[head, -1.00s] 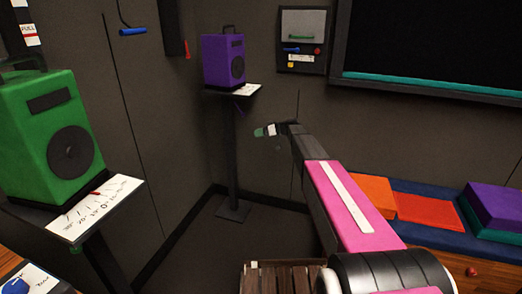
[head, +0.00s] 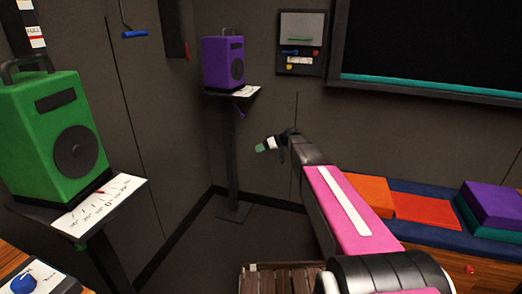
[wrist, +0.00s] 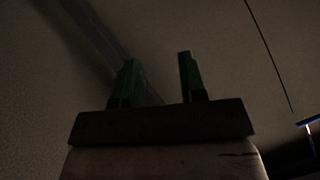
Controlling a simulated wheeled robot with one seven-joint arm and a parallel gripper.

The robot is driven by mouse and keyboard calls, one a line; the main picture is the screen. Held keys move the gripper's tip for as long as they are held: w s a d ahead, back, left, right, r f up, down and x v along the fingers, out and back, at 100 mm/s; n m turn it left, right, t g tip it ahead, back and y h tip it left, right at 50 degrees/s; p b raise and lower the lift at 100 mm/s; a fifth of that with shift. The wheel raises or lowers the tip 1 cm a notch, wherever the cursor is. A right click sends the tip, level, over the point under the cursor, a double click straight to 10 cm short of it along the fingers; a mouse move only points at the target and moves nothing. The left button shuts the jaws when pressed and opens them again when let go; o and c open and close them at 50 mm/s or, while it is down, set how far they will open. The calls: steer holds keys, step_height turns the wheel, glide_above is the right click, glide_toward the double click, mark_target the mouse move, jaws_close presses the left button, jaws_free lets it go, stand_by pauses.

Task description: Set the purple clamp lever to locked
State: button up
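The purple clamp lever (head: 239,113) is a small purple piece hanging just under the shelf (head: 247,95) that carries the purple speaker (head: 223,62). It looks tilted, but its exact setting is too small to read. My gripper (head: 262,148) is below and to the right of the lever in the head view, apart from it. In the wrist view my gripper (wrist: 158,62) shows two green fingers spread apart with nothing between them. I cannot clearly identify the lever in the dark wrist view.
A dark post (head: 233,165) holds the shelf. A green speaker (head: 52,135) stands on another stand at the left with a marked white card (head: 100,204). A wall panel (head: 302,42) is at the back. Orange, red and purple blocks (head: 495,203) lie at the right.

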steer(key=c, duration=0.4)
steer(key=shift+a+f, duration=0.1)
steer(key=shift+f, duration=0.1)
jaws_close()
step_height(320, 180, down, 9)
steer(key=w+a+m+h, duration=0.1)
steer(key=a+h, duration=0.1)
steer(key=h, duration=1)
steer(key=w+a+r+n+t+h, duration=0.25)
steer(key=a+r+t+h, duration=0.25)
steer(key=a+r+t, duration=0.35)
steer(key=w+a+r+n+t+h, duration=0.1)
steer(key=w+a+r+t+h, duration=0.35)
steer(key=a+r+t, duration=0.4)
steer(key=w+d+r, duration=0.1)
steer(key=w+d, duration=0.2)
steer(key=w, duration=0.3)
steer(key=w+d+r+g, duration=0.1)
steer(key=w+d+r, duration=0.1)
steer(key=w, duration=0.3)
steer(key=shift+w+d+r+g, duration=0.25)
steer(key=shift+w+d+g, duration=0.1)
steer(key=shift+d, duration=0.15)
